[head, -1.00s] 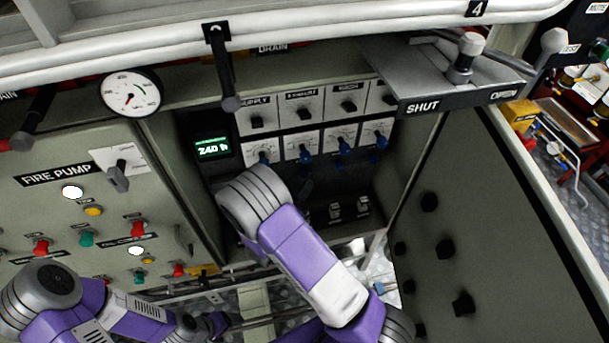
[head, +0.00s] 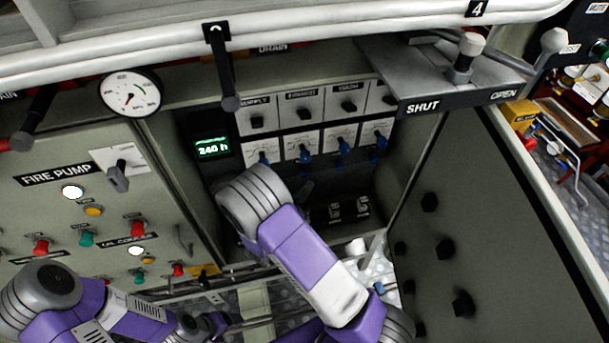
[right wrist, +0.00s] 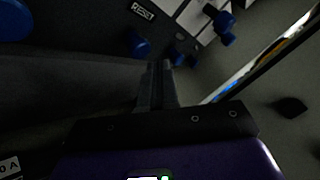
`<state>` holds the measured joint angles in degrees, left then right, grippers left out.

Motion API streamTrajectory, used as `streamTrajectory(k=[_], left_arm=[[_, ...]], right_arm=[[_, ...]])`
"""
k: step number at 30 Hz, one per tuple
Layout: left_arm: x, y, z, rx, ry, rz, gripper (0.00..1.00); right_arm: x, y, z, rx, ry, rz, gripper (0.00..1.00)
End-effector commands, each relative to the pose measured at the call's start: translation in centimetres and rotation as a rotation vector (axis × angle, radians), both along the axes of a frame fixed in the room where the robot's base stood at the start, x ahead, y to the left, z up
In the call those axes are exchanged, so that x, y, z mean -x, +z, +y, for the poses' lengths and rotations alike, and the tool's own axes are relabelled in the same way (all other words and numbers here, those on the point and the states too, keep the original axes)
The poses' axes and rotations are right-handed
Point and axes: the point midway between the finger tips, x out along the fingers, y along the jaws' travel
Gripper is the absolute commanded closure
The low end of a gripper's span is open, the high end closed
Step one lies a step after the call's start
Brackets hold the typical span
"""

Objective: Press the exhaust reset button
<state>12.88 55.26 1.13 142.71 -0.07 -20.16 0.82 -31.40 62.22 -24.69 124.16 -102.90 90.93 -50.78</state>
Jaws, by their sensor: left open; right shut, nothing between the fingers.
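In the head view, the recessed panel has columns of selector switches, with the exhaust plate (head: 301,105) second from the left. Blue knobs (head: 304,153) sit on the white plates below. My right arm reaches into this recess and its wrist hides the lower left part, so the gripper is hidden there. In the right wrist view, my right gripper (right wrist: 158,70) is shut and empty. Its tips are close to a round blue button (right wrist: 139,46) near a RESET label (right wrist: 143,10). I cannot tell contact, or which column this button serves. My left gripper's fingers are not visible.
An hour display (head: 212,147) is lit left of the switches. The fire pump panel (head: 60,220) is at left. An open cabinet door (head: 490,220) stands at right, and a SHUT/OPEN lever box (head: 430,75) overhangs the recess. A black handle (head: 224,75) hangs above.

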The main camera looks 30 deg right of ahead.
Motion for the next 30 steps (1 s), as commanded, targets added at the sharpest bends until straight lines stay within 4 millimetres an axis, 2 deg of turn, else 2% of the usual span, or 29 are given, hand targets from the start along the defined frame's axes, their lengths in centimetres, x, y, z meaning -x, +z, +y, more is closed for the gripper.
streamTrajectory(k=[30], left_arm=[[0.00, 0.51, 0.00, 0.000, 0.000, 0.000, 0.24]], right_arm=[[-0.98, -0.01, -0.25, 0.000, 0.000, 0.000, 1.00]])
